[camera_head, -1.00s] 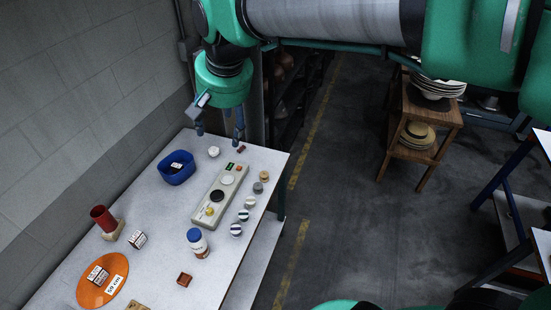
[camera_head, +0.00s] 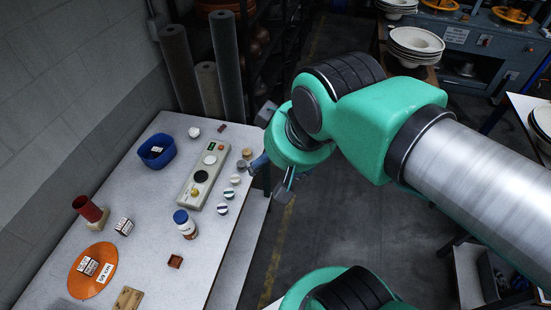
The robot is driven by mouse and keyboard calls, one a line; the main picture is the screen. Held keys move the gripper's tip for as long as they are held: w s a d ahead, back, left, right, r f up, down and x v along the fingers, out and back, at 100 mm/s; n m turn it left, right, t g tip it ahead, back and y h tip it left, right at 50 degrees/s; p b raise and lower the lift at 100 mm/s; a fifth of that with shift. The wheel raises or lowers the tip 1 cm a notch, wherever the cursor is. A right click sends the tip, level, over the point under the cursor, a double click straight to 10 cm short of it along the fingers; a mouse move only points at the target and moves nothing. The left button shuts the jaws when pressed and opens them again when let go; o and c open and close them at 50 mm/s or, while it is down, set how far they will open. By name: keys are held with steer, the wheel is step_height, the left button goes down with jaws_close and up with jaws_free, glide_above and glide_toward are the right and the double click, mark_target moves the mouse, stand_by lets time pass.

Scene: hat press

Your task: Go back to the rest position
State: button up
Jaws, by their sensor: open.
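My gripper (camera_head: 272,178) is at the table's right edge, beside the row of small round knobs. Its fingers are apart, with nothing seen between them. My green and silver arm reaches in from the right and hides part of the aisle. The white table (camera_head: 150,222) stands at the left. On it is a control box (camera_head: 203,176) with white, black and yellow buttons. Several small round knobs (camera_head: 229,193) lie along the box's right side.
A blue bin (camera_head: 157,151), a red cup (camera_head: 90,209), an orange disc (camera_head: 92,271) and a blue-capped bottle (camera_head: 185,224) stand on the table. Rolls (camera_head: 226,64) lean behind it. Hats (camera_head: 415,42) are stacked at the back right. Some dark floor (camera_head: 330,225) is clear.

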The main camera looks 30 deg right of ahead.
steer(key=shift+f, duration=0.15)
step_height(320, 180, down, 8)
steer(key=b, duration=0.8)
steer(key=shift+f+b, duration=0.15)
steer(key=shift+b, duration=0.15)
